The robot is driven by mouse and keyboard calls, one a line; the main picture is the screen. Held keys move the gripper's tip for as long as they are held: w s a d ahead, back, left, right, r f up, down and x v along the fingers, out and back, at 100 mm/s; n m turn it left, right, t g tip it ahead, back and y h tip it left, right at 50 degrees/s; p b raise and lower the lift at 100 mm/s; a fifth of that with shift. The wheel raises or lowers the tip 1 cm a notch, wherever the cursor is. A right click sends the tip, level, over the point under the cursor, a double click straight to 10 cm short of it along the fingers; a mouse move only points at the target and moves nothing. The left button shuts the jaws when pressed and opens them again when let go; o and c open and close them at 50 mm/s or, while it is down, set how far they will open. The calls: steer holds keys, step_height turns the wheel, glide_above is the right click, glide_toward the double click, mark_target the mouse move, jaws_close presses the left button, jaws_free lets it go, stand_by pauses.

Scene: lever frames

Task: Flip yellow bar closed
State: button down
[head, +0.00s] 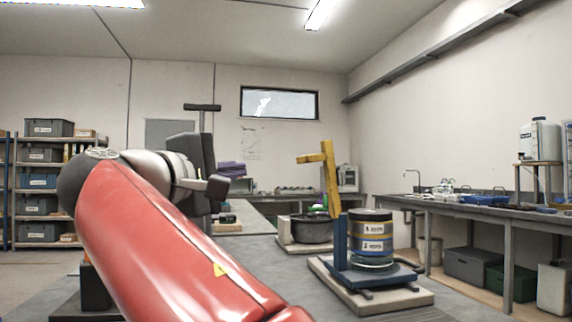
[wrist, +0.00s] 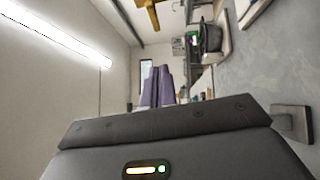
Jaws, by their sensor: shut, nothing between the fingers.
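The yellow bar (head: 330,180) stands nearly upright in the head view, with a short crosspiece at its top reaching left. Its lower end is by the top of a dark blue post (head: 340,245) on a blue base (head: 375,273); a small green patch shows there. The bar also shows, cut off, at the top of the wrist view (wrist: 148,15). My gripper (head: 217,187) is shut and empty, left of the bar and clearly apart from it. Its dark body fills the bottom of the wrist view.
Labelled round weights (head: 371,238) stack right of the post on a pale slab (head: 390,302). A black pot (head: 311,229) stands behind. A dark T-shaped handle (head: 202,107) rises behind my gripper. Open air lies between gripper and bar.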

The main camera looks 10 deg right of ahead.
steer(key=p, duration=0.2)
glide_toward(299, 161)
steer(key=x, duration=0.5)
steer(key=shift+w, duration=0.3)
steer(key=shift+d, duration=0.3)
steer(key=shift+r, duration=0.1)
